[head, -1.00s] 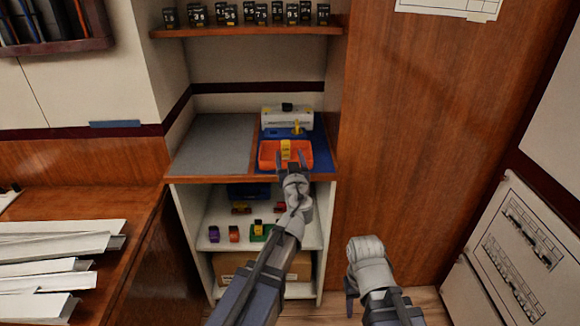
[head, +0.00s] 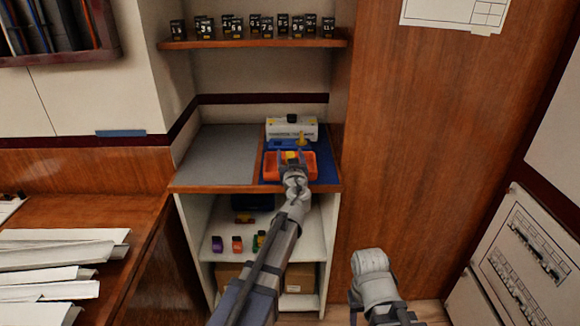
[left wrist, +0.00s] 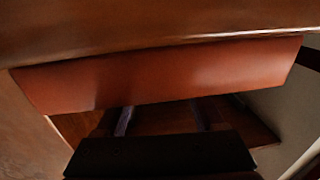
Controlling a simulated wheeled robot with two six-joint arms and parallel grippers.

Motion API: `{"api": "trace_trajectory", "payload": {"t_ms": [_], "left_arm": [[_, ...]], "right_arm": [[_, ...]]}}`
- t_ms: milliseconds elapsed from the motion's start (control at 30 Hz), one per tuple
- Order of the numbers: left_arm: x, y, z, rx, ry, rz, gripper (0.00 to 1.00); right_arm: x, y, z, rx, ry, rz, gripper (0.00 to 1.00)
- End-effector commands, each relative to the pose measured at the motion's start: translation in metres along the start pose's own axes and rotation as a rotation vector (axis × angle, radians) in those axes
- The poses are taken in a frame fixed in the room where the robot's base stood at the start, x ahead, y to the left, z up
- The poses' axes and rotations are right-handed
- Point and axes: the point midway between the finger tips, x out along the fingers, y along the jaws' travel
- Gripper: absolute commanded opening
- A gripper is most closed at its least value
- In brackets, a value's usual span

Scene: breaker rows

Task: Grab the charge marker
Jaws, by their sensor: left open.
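A small yellow piece (head: 291,157), which may be the charge marker, shows in the orange tray (head: 311,168) on the blue mat, partly hidden by my left gripper. No label can be read on it. My left gripper (head: 291,159) is open, its fingers at the tray and around the yellow piece as seen from the head; I cannot tell whether they touch it. In the left wrist view an orange-red wall (left wrist: 160,78) crosses in front of the open fingers (left wrist: 165,118), and no yellow piece shows. My right gripper (head: 353,312) is low at the bottom edge, mostly out of frame.
A grey mat (head: 216,155) at left is bare. The shelf above (head: 250,41) holds several black blocks. The shelf below holds small coloured pieces (head: 237,243). A wood panel (head: 430,150) bounds the right.

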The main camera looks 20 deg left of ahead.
Motion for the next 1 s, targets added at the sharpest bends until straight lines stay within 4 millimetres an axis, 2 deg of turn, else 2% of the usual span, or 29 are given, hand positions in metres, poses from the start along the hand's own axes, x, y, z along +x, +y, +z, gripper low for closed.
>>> {"api": "trace_trajectory", "payload": {"t_ms": [200,800,833,1000], "left_arm": [[0.0015,-0.0003,0.0,0.0,0.0,0.0,0.7],[0.0013,-0.0003,0.0,0.0,0.0,0.0,0.03],[0.0013,-0.0003,0.0,0.0,0.0,0.0,0.0],[0.0013,-0.0003,0.0,0.0,0.0,0.0,0.0]], "right_arm": [[0.0,0.0,0.0,0.0,0.0,0.0,0.5],[0.0,0.0,0.0,0.0,0.0,0.0,0.5],[0.0,0.0,0.0,0.0,0.0,0.0,0.5],[0.0,0.0,0.0,0.0,0.0,0.0,0.5]]}}
